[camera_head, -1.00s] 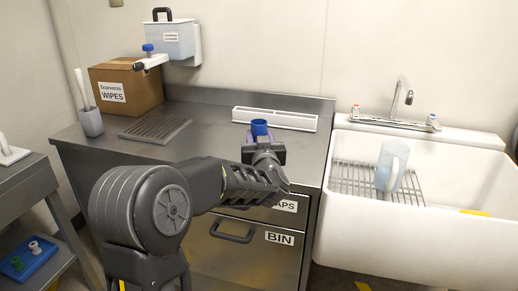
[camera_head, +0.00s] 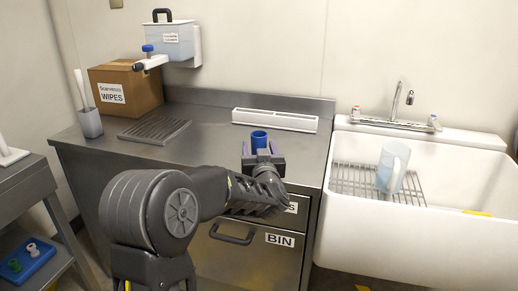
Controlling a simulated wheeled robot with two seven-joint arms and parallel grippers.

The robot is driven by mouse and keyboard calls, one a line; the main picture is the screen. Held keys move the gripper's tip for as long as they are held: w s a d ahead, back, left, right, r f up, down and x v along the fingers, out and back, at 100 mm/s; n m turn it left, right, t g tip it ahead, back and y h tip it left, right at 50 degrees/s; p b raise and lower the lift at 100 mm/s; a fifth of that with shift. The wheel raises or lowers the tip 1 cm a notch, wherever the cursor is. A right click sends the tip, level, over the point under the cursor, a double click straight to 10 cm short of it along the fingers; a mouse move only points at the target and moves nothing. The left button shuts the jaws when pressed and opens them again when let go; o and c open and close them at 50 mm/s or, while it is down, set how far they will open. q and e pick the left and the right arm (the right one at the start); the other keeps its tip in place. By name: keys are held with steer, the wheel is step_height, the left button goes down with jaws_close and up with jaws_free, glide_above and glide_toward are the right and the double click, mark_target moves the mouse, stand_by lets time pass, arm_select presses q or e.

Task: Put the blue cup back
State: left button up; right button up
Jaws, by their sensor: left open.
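The blue cup (camera_head: 259,139) is upright at the front middle of the steel counter, its open rim facing up. My left gripper (camera_head: 260,148) is open, with one finger on each side of the cup. I cannot tell whether a finger touches it. The gripper body hides the lower part of the cup and its base. My right gripper is out of view.
A white slotted rack (camera_head: 275,119) lies behind the cup. A drain grate (camera_head: 155,131), a wipes box (camera_head: 126,88) and a grey holder (camera_head: 90,123) stand left. The white sink (camera_head: 410,235) at right holds a clear jug (camera_head: 392,165) on a wire rack (camera_head: 350,180).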

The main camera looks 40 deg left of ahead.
arm_select(q)
steer(key=shift+r, duration=0.3)
steer(key=p+v, duration=0.1)
steer(key=v, duration=1.1)
